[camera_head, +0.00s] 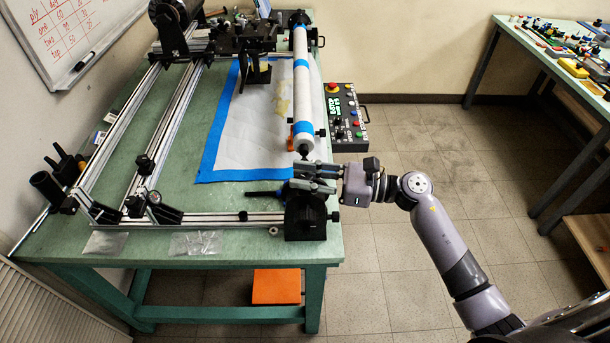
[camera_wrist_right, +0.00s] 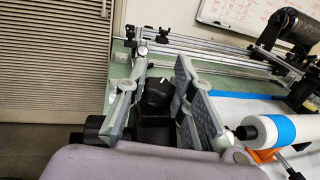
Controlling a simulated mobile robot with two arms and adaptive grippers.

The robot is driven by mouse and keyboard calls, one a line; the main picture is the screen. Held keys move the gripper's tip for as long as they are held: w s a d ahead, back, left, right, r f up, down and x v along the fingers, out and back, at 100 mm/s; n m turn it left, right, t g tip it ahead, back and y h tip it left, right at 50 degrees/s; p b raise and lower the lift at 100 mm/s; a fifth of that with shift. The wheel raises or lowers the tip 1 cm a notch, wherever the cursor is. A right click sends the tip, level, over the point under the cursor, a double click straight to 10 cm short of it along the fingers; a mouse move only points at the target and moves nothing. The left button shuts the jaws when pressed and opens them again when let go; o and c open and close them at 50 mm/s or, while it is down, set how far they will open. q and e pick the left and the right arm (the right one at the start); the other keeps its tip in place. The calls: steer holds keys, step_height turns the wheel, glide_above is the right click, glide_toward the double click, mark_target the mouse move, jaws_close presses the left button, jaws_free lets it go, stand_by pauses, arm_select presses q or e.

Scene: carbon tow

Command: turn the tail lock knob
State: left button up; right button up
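The black tailstock (camera_head: 305,215) stands at the table's front right corner, below the near end of the white tube (camera_head: 303,95). My right gripper (camera_head: 308,178) reaches in from the right over the top of the tailstock. In the right wrist view its two grey fingers are spread apart (camera_wrist_right: 160,68). A dark rounded part, which may be the tail lock knob (camera_wrist_right: 157,92), shows between them with a gap to the fingers. Whether a finger touches it I cannot tell. In the head view the fingers hide this part. My left gripper is not in view.
A control box (camera_head: 347,118) with buttons sits right of the tube. A black lever (camera_head: 265,193) sticks out left of the tailstock. Metal rails (camera_head: 150,130) run along the table's left. The floor (camera_head: 420,150) between the table and the right bench is clear.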

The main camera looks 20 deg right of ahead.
jaws_close()
